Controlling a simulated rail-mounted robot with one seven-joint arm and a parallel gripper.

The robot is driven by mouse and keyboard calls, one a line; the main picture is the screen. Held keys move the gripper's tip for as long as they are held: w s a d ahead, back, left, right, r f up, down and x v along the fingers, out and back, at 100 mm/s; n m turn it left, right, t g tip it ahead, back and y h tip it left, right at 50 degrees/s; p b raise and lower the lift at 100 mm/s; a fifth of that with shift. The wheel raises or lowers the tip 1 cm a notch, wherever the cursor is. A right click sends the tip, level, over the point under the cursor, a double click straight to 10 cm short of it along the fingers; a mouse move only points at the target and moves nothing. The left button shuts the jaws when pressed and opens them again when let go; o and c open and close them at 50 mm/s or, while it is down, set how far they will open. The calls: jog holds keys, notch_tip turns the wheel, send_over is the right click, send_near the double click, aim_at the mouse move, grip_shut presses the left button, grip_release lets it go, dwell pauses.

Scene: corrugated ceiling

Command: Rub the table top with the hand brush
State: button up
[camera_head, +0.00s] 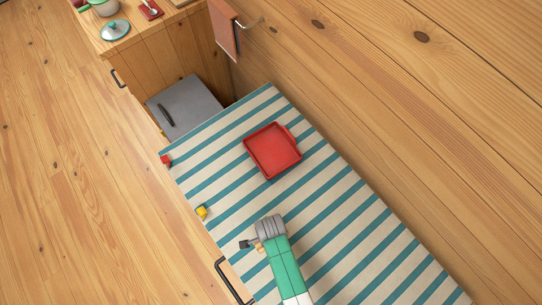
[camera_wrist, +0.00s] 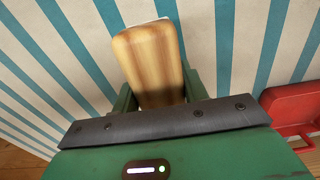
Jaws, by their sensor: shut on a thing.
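The table top (camera_head: 350,235) has teal and cream stripes and fills the lower middle of the head view; the stripes also show in the wrist view (camera_wrist: 230,40). My gripper (camera_wrist: 158,98) is shut on the hand brush (camera_wrist: 150,55), whose light wooden body stands between the green fingers. A thin white edge shows at the brush's far end; its bristles are mostly hidden. In the head view my gripper (camera_head: 251,245) is over the table's near left part, and only a small wooden bit of the brush shows. I cannot tell whether the brush touches the table top.
A red tray (camera_head: 272,151) lies on the table beyond my gripper; its edge shows right in the wrist view (camera_wrist: 290,108). A small yellow thing (camera_head: 202,212) and a small red thing (camera_head: 166,160) are at the left edge. The table's right side is clear.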

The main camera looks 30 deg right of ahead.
jog(key=shift+r, duration=1.75)
